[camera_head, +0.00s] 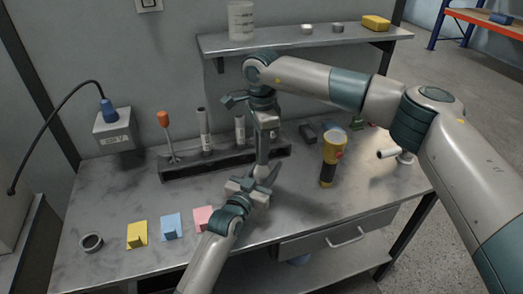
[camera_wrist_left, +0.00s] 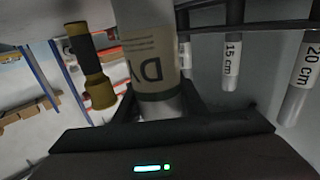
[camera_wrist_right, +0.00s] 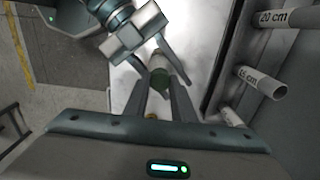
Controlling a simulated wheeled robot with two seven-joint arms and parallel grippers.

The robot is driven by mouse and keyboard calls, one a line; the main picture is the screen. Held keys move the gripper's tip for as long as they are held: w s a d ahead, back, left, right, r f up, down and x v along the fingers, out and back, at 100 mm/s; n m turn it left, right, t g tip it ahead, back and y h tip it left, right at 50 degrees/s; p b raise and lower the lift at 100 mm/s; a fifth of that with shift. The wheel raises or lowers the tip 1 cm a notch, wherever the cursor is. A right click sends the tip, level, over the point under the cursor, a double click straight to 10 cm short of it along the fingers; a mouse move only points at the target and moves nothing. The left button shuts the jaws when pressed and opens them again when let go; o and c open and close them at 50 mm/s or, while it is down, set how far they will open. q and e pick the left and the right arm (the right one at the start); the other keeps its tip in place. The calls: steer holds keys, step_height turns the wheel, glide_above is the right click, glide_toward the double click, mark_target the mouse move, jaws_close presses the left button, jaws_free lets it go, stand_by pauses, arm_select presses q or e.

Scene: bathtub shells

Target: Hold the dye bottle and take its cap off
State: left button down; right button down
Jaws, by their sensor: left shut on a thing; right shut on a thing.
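The dye bottle (camera_wrist_left: 152,62) is pale with a printed label, partly readable as "DY", and stands close in front of my left gripper (camera_wrist_left: 155,103), which is shut on its body. In the right wrist view the bottle (camera_wrist_right: 157,58) shows between my left gripper's fingers, with a dark green cap (camera_wrist_right: 160,82) on its near end. My right gripper (camera_wrist_right: 160,88) is shut on the cap, its fingers on either side. In the head view my right gripper (camera_head: 262,172) points down from above at my left gripper (camera_head: 268,183); the bottle is mostly hidden there.
A dark rack (camera_head: 180,168) with labelled tubes and an orange-handled screwdriver (camera_head: 165,125) stands behind the grippers. A yellow-black flashlight (camera_head: 332,150) stands to the right. Coloured note blocks (camera_head: 172,226) and a grey ring (camera_head: 91,243) lie front left. A shelf (camera_head: 290,42) hangs above.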

steer(key=n, duration=0.7)
steer(key=shift+n, duration=0.3)
steer(key=n, duration=0.6)
steer(key=shift+r, duration=0.1)
steer(key=shift+r, duration=0.35)
steer(key=shift+r, duration=0.35)
steer(key=shift+r, duration=0.4)
steer(key=shift+r, duration=2)
